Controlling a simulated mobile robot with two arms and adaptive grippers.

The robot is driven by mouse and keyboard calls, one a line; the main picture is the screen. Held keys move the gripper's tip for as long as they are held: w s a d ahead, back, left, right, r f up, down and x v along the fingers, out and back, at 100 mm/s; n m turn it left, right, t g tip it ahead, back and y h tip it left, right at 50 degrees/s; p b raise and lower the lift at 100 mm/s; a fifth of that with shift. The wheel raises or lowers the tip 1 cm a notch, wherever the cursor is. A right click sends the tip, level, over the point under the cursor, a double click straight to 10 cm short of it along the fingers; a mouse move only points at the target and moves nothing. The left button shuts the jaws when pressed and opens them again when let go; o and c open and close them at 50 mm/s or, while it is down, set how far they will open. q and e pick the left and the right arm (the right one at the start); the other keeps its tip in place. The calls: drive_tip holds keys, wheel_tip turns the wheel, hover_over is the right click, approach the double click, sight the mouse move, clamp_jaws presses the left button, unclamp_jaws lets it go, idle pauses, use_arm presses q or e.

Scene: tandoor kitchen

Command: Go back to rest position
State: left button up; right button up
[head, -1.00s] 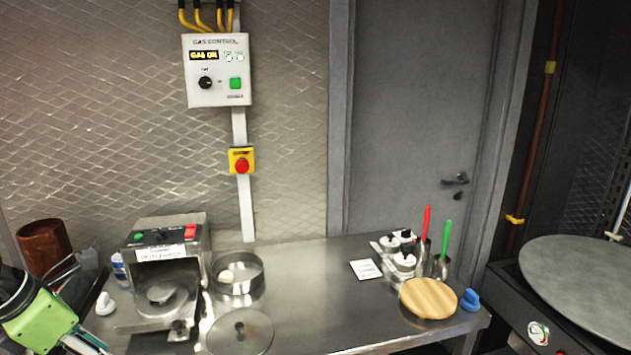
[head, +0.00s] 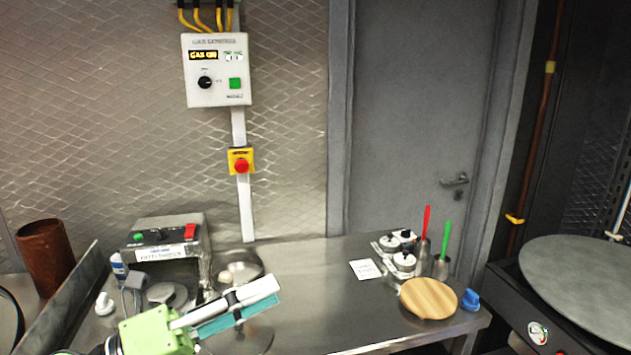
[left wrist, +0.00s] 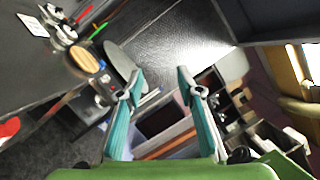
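My left gripper (head: 272,292) has a green body and grey and teal fingers. In the head view it reaches in from the lower left, in front of the press machine and the round metal pan, with its fingers pointing right. In the left wrist view my left gripper (left wrist: 159,82) has its two fingers spread apart with nothing between them. It hides part of the round metal lid (head: 258,338) in the head view. My right gripper is not in view.
A steel table (head: 320,290) holds the press machine (head: 165,232), a metal pan (head: 245,262), a wooden board (head: 428,299) and several jars. A gas control box (head: 217,70) reads GAS ON. A red stop button (head: 241,166) is below it. The table's middle is clear.

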use_arm(q)
drive_tip(key=w+a+f+n+t+y, duration=0.25)
drive_tip(key=a+n+t+y, duration=0.3)
drive_tip(key=n, duration=0.45)
drive_tip(key=w+a+f+n+t+y, duration=0.1)
drive_tip(key=w+a+n+t+y, duration=0.2)
drive_tip(key=a+n+t+y, duration=0.5)
drive_tip(key=s+a+f+n+g+y, duration=0.2)
drive_tip(key=f+n+g+y, duration=0.15)
drive_tip(key=f+n, duration=0.35)
drive_tip(key=s+a+f+n+g+y, duration=0.15)
drive_tip(key=f+n+g, duration=0.3)
drive_tip(key=f, duration=0.45)
drive_tip(key=s+f+n+g, duration=0.4)
drive_tip(key=s+f+g, duration=0.2)
drive_tip(key=s+f, duration=0.55)
drive_tip(key=s+d+f+n+g+h, duration=0.1)
drive_tip(key=s+d+f+g, duration=0.25)
drive_tip(key=s, duration=0.25)
drive_tip(key=s+d+f+g, duration=0.2)
drive_tip(key=s+f, duration=0.3)
drive_tip(key=s, duration=0.1)
wheel_tip(320, 180, down, 26)
drive_tip(key=s+r+g, duration=0.1)
drive_tip(key=s+a+f, duration=0.2)
drive_tip(key=s+f, duration=0.6)
drive_tip(key=s+a+f+g, duration=0.1)
drive_tip(key=s+f, duration=0.8)
drive_tip(key=shift+s+a, duration=0.25)
drive_tip(key=shift+a, duration=0.15)
